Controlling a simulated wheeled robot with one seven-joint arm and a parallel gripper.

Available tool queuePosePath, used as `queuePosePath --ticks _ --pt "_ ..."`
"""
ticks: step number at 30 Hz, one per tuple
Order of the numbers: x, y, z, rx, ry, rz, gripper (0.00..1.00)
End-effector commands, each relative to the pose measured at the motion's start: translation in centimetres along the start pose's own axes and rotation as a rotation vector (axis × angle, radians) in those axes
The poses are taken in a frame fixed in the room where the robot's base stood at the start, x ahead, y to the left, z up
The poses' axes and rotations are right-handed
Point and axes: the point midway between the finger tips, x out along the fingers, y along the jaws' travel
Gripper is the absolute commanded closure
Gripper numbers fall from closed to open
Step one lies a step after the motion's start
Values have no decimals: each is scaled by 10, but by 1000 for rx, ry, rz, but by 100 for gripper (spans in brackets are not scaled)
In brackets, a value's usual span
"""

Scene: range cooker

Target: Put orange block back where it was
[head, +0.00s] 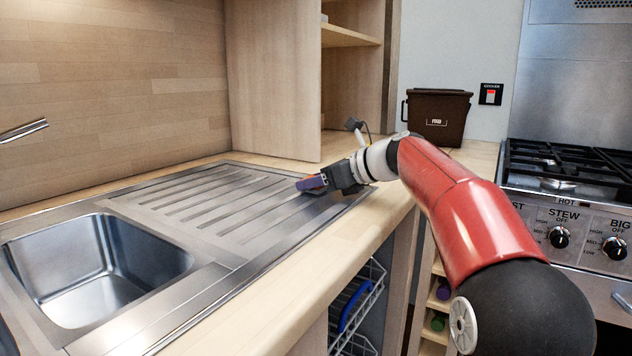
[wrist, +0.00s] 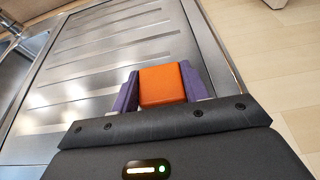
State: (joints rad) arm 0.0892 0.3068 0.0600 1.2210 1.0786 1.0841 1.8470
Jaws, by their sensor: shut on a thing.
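The orange block (wrist: 162,85) sits between the two purple fingers of my gripper (wrist: 160,92) in the wrist view. My gripper is shut on it. In the head view my gripper (head: 312,183) is at the right end of the ribbed steel draining board (head: 215,204), low over it. In the head view I cannot make out the orange block behind the fingers. I cannot tell whether the block touches the board.
The steel sink basin (head: 100,268) is at the left. A dark brown bin (head: 437,117) stands at the back of the wooden counter (head: 388,212). An open cupboard (head: 352,75) is above the counter, and the range cooker (head: 570,215) is at the right. The draining board looks otherwise clear.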

Motion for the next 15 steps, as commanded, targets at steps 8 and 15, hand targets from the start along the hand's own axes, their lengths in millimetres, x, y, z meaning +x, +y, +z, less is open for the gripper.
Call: queuePosePath --ticks 8,15 --pt "1 0 -1 0 0 0 80" --pt "2 0 -4 0 0 0 40"
